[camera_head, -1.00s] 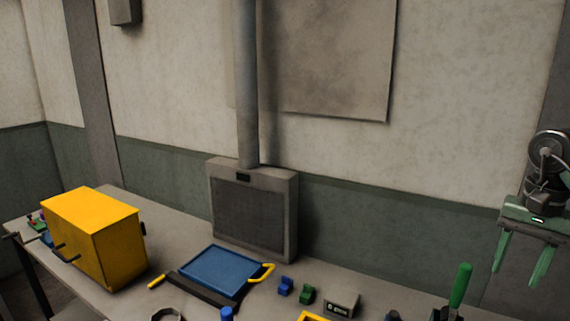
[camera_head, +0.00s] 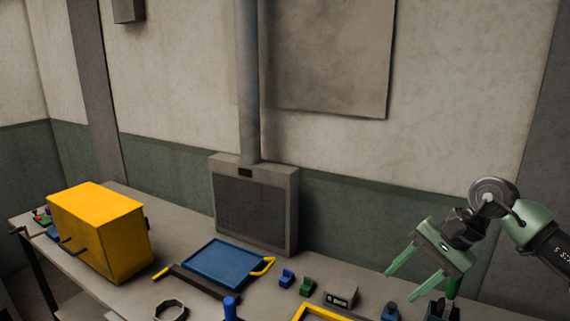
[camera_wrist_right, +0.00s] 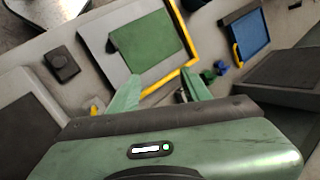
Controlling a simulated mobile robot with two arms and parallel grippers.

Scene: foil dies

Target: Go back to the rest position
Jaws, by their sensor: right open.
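My right gripper (camera_head: 420,285) is open and empty, in the air over the right part of the bench in the head view. Its two green fingers point down and left. In the right wrist view the fingers (camera_wrist_right: 160,90) are spread apart with nothing between them. My left gripper is not in view.
The grey bench (camera_head: 190,228) runs along the wall. On it stand a yellow box (camera_head: 95,235), a blue tray (camera_head: 222,262), a blue block (camera_head: 287,278), a green block (camera_head: 307,286) and a small display unit (camera_head: 341,297). A green pad (camera_wrist_right: 147,45) lies beside a yellow edge below my gripper.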

